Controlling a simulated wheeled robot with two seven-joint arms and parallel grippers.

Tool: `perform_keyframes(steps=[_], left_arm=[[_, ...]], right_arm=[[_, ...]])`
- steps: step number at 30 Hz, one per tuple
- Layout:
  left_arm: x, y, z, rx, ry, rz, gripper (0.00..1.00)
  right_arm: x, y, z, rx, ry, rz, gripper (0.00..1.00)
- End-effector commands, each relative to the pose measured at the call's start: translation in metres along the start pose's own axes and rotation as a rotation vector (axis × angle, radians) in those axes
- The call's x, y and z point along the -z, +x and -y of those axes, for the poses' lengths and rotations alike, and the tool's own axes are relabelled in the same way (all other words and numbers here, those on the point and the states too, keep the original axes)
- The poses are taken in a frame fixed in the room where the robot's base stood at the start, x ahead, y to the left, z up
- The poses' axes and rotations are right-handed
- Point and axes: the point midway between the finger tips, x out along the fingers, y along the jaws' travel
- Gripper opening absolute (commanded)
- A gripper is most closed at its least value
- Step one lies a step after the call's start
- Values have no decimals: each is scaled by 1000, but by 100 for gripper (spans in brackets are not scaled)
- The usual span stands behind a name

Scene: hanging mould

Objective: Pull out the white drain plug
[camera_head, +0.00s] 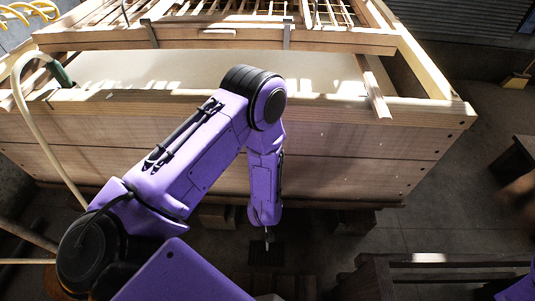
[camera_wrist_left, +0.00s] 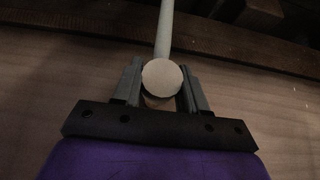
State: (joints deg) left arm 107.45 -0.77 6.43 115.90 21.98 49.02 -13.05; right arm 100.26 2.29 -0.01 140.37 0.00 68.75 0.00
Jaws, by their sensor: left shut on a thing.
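My left arm reaches over the front of a wooden vat (camera_head: 330,160) in the head view, with its left gripper (camera_head: 267,238) low by the vat's lower front edge. In the left wrist view the left gripper (camera_wrist_left: 160,88) has its two grey fingers on either side of a pale round-ended drain plug (camera_wrist_left: 161,76), shut on it. A pale rod or pipe (camera_wrist_left: 164,30) runs away beyond the plug; whether the two are joined I cannot tell. The plug cannot be made out in the head view. My right gripper is not in view.
A wooden frame with slats (camera_head: 230,38) spans the vat's top. A pale hose (camera_head: 40,130) hangs over its left side. A wooden bench or rack (camera_head: 430,262) stands at the lower right. Dark floor (camera_head: 435,220) is open to the vat's right.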

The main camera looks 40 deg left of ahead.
Motion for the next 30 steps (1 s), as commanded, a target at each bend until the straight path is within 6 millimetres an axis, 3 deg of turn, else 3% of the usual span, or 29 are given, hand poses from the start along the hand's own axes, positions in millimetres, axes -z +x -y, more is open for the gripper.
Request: perform_keyframes(steps=[5,6,9,17,20,30], left_arm=[[-6,-2,0,-2,4,13,11],[-7,-2,0,-2,4,14,45],[-6,-2,0,-2,4,13,72],[-4,-2,0,-1,2,9,72],[-3,-11,-1,-2,1,8,72],[-2,-88,0,-2,3,9,72]], right_arm=[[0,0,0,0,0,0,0],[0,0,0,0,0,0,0],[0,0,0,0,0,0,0],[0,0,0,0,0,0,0],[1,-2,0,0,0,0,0],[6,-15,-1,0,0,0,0]])
